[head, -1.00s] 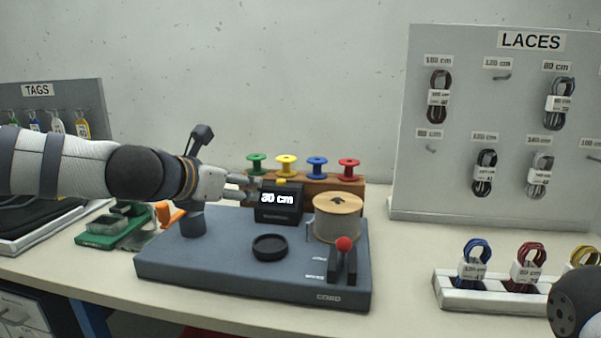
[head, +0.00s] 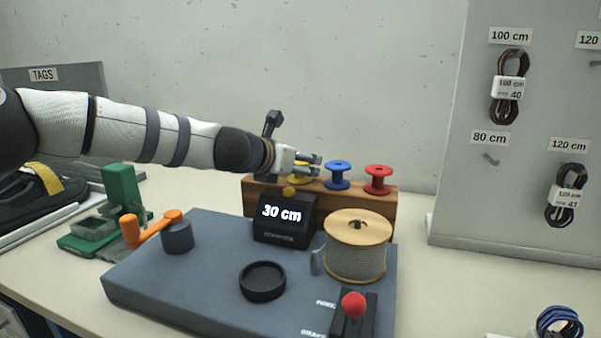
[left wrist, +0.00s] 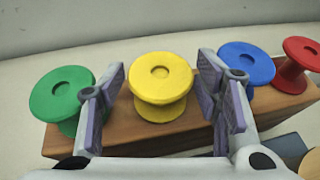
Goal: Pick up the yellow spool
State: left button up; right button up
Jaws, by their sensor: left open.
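The yellow spool (left wrist: 160,85) stands upright on a wooden block, between the two open fingers of my left gripper (left wrist: 163,95) in the left wrist view. There is a gap on both sides of it. In the head view my left gripper (head: 312,162) reaches over the block from the left and hides most of the yellow spool (head: 300,180). My right gripper is not in view.
The wooden block (head: 262,195) also holds a green spool (left wrist: 62,92), a blue spool (head: 337,174) and a red spool (head: 377,180). In front are a black display (head: 284,218) reading 30 cm and a cord reel (head: 355,247).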

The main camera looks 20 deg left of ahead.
pick_arm(q)
jog(key=shift+w+d+f, duration=0.2)
jog(key=shift+w+f, duration=0.1)
jog(key=shift+w, duration=0.35)
jog(key=shift+s+r, duration=0.1)
jog(key=shift+c, duration=1)
jog(key=c, duration=0.7)
